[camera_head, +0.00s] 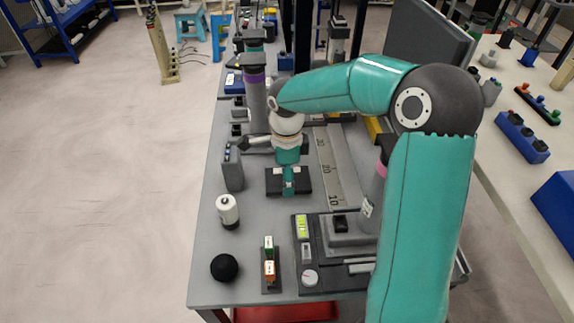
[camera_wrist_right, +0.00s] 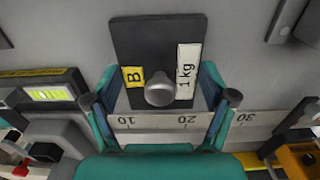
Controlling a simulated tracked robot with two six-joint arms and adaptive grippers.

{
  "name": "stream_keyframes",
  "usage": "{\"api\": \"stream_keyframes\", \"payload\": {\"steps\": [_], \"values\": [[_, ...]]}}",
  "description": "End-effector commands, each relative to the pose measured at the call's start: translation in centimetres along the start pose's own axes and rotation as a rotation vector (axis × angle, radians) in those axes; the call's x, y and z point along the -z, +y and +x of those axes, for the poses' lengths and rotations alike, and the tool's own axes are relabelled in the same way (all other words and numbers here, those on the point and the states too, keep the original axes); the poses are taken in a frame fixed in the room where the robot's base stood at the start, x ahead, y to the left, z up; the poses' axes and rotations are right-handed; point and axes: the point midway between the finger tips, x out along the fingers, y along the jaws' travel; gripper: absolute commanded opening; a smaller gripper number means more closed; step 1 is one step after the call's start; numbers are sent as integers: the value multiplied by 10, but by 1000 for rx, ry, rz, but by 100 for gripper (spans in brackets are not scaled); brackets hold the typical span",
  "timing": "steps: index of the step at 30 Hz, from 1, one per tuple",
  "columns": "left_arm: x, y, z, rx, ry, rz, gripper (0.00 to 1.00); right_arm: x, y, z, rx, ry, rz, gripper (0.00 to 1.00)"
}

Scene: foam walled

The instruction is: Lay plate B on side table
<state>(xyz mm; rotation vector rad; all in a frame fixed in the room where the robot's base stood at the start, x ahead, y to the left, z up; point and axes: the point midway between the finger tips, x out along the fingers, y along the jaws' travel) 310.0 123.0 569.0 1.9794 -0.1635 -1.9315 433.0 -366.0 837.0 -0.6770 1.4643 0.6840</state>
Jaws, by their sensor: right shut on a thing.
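Plate B (camera_head: 274,184) is a dark square plate on or just above the grey bench, left of the steel ruler. In the right wrist view plate B (camera_wrist_right: 142,42) shows a yellow "B" label, a white "1 kg" label and a round grey knob. My right gripper (camera_head: 288,186) reaches down over the plate from above. I cannot tell whether the plate's underside touches the bench. My left gripper is not in view.
The grey bench (camera_head: 205,250) carries a white cylinder (camera_head: 228,211), a black ball (camera_head: 224,267), a grey upright box (camera_head: 232,167) and a scale-like device (camera_head: 308,277). A long pale table (camera_head: 489,157) with blocks stands right. Blue stools (camera_head: 190,22) stand far left on open floor.

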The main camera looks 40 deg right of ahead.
Motion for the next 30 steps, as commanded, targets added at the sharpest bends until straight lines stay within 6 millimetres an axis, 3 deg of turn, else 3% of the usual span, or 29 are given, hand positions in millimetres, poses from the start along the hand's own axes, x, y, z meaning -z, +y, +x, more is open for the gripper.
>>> {"api": "stream_keyframes", "payload": {"steps": [13,14,16,30], "values": [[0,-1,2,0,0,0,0,0,-1,8,5,-2,1,13],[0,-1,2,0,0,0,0,0,0,9,2,-1,0,86],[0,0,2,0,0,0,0,0,0,8,2,-1,0,98],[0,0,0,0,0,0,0,0,-1,3,3,-1,-1,100]]}}
